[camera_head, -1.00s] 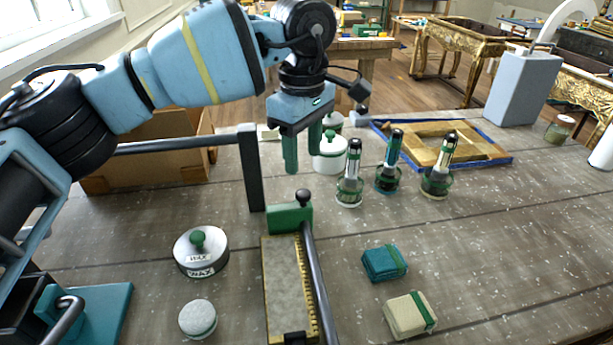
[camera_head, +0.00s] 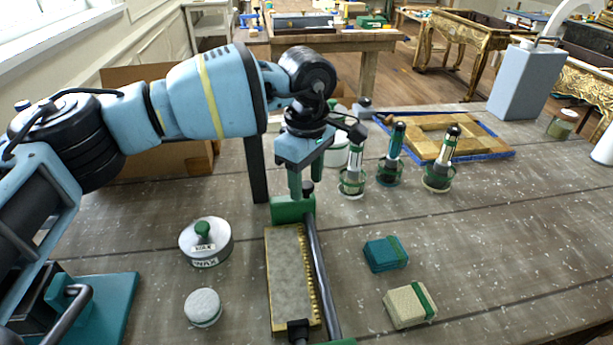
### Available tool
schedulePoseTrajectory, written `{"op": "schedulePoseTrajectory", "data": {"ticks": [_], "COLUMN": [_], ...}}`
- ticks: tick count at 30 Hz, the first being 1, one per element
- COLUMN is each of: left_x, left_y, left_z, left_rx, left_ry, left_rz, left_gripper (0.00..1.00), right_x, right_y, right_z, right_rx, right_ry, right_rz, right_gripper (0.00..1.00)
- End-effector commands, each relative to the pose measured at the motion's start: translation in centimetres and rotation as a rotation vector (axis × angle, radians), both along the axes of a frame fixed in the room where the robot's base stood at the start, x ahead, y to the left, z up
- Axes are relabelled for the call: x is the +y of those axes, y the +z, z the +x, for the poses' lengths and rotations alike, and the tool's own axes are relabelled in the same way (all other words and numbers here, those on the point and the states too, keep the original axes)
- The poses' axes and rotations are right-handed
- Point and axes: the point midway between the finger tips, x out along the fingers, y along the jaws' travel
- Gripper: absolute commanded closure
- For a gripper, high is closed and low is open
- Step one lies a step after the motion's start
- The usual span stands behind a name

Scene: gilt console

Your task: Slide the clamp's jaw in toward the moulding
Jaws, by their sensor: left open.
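The clamp has a dark bar (camera_head: 318,265) lying along the right side of the moulding (camera_head: 291,275), a grey strip with a gilt beaded edge. The clamp's green far jaw (camera_head: 291,209) stands at the moulding's far end, with a dark knob (camera_head: 308,187) on top. Part of another green clamp piece (camera_head: 340,342) shows at the bottom edge of the view. My left gripper (camera_head: 306,183) is open, its green fingers pointing down at the knob. One finger appears on each side of the knob; whether they touch it I cannot tell. My right gripper is not in view.
A wax tin (camera_head: 205,252) and a round pale pad (camera_head: 203,308) lie left of the moulding. Teal (camera_head: 378,256) and cream (camera_head: 405,310) blocks lie to its right.

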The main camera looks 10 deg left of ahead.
Motion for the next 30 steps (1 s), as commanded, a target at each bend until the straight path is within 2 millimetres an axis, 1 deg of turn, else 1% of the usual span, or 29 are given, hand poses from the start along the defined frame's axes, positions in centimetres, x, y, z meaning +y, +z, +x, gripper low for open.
{"op": "schedulePoseTrajectory", "data": {"ticks": [1,12,18,24,30], "left_x": [0.0,0.0,0.0,-0.5,-0.6], "left_y": [0.0,0.0,0.1,0.3,0.0], "left_z": [0.0,0.0,-0.1,-1.2,-1.2], "left_rx": [0.0,0.0,0.0,-0.002,0.001], "left_ry": [0.0,0.0,-0.001,-0.001,0.0], "left_rz": [0.0,0.0,0.0,-0.001,-0.001], "left_gripper": [0.53,1.0,1.0,1.0,1.0], "right_x": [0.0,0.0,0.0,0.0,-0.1], "right_y": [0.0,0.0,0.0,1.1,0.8], "right_z": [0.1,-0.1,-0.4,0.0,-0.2], "right_rx": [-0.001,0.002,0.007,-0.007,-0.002], "right_ry": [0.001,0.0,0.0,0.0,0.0], "right_rz": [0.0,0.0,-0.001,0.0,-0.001], "right_gripper": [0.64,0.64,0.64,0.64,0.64]}}
